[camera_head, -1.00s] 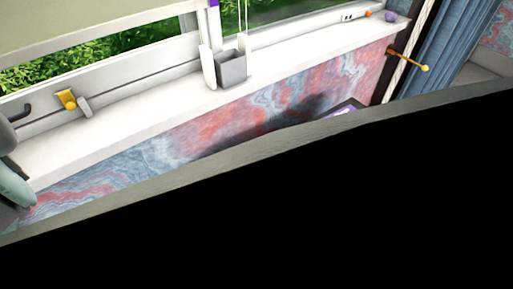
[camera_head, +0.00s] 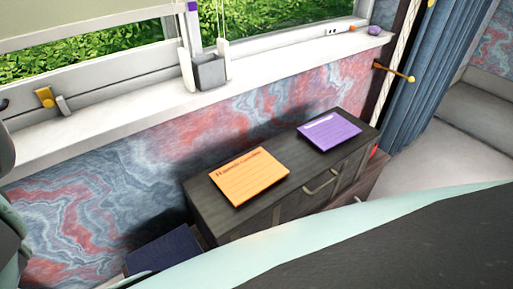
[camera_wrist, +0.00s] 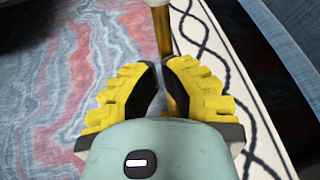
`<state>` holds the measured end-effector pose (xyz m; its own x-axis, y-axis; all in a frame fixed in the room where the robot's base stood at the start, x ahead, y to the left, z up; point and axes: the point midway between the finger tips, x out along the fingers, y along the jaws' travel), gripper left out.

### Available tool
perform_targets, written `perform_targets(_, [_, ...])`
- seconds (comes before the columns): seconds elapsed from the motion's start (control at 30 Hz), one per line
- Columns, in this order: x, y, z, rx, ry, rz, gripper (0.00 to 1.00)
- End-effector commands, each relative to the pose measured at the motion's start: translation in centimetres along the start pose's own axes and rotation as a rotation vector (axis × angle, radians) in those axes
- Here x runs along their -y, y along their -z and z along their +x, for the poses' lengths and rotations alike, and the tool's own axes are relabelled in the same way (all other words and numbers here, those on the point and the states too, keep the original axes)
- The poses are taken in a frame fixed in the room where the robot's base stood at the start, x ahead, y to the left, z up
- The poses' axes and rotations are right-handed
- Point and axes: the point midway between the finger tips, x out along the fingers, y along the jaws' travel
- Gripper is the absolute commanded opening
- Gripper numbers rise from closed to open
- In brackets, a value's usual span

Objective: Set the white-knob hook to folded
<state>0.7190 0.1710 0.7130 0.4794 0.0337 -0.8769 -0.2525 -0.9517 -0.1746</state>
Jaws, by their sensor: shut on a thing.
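In the wrist view, a brass hook rod (camera_wrist: 163,35) runs down from the top edge, where a pale end, apparently the white knob, is cut off. My gripper (camera_wrist: 160,80), with ridged yellow fingers, is shut on this rod; the lower rod shows between and behind the black pads. In the head view, another brass hook (camera_head: 393,72) with an amber ball tip sticks out from the dark post, folded neither flat nor against the curtain. My gripper is not clearly in the head view; a small yellow patch at its top right edge may be a finger.
A dark cabinet (camera_head: 225,215) bears an orange card (camera_head: 250,177) and purple card (camera_head: 329,131). A white sill (camera_head: 130,125) runs along the wall, with a grey box (camera_head: 209,72) on it.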

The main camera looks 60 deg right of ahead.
Motion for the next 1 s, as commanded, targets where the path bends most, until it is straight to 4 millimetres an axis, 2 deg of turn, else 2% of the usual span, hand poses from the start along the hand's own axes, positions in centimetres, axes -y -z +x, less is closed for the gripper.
perform_targets(0.03, [-0.1, -0.5, 0.7, -0.020, 0.001, -0.009, 0.00])
perform_targets(0.3, [-0.4, -0.7, 2.1, -0.132, 0.002, -0.034, 0.00])
perform_targets(1.0, [-1.2, -0.5, 5.8, -0.460, 0.002, -0.093, 0.00])
